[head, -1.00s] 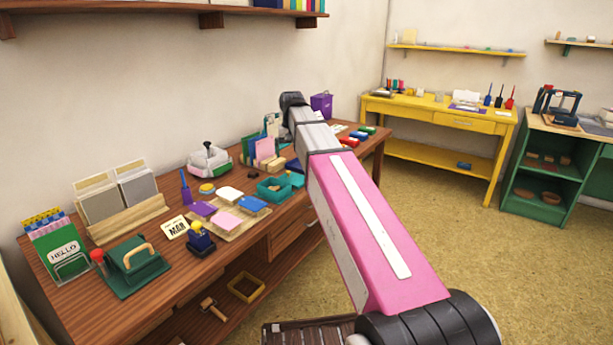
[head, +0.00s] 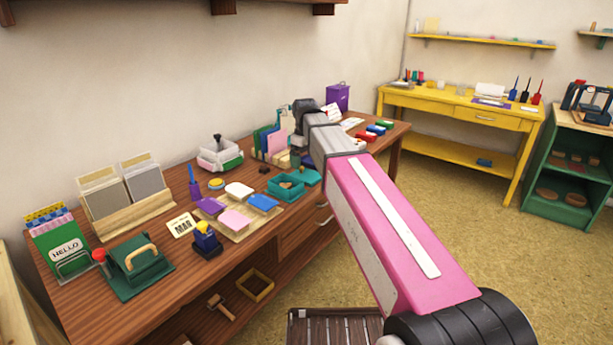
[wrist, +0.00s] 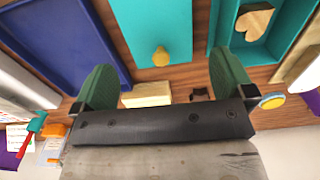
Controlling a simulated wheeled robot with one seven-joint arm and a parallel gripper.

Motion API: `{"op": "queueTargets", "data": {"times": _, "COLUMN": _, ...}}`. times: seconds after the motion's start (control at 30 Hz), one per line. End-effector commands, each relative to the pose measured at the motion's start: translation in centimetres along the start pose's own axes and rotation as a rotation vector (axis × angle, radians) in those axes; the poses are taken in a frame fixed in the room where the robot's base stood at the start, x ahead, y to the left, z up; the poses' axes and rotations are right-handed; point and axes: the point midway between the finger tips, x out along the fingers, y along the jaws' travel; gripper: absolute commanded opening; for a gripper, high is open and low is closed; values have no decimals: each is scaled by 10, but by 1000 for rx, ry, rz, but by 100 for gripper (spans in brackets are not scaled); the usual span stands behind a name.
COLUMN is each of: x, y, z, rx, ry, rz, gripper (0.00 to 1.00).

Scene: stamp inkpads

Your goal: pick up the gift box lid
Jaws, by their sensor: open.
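The gift box lid looks to be the flat teal panel with a yellow knob (wrist: 150,25) in the wrist view. In the head view the teal lid (head: 308,177) lies on the wooden workbench beside an open teal box (head: 286,188). A wooden heart sits inside that box (wrist: 221,40), which is right of the lid in the wrist view. My gripper (wrist: 163,62) is open, its two green fingers apart, with the knob showing between their tips. Nothing is held. In the head view my arm hides the gripper.
A dark blue tray (wrist: 50,50) lies left of the lid in the wrist view. A small pale block (wrist: 146,94) shows between the fingers. On the workbench (head: 90,318), a board with coloured pads (head: 238,230) and a white-green box (head: 220,157) stand nearby.

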Motion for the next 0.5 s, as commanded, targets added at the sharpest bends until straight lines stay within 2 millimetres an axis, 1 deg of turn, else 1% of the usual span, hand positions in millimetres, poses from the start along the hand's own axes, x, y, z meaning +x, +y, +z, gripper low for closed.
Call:
{"op": "queueTargets", "data": {"times": 0.03, "x": 6, "y": 0, "z": 0, "rx": 1, "ry": -1, "rz": -1, "gripper": 100}}
{"op": "queueTargets", "data": {"times": 0.27, "x": 17, "y": 1, "z": 1, "rx": 1, "ry": -1, "rz": -1, "gripper": 100}}
{"op": "queueTargets", "data": {"times": 0.5, "x": 47, "y": 3, "z": 3, "rx": 2, "ry": -1, "rz": -1, "gripper": 100}}
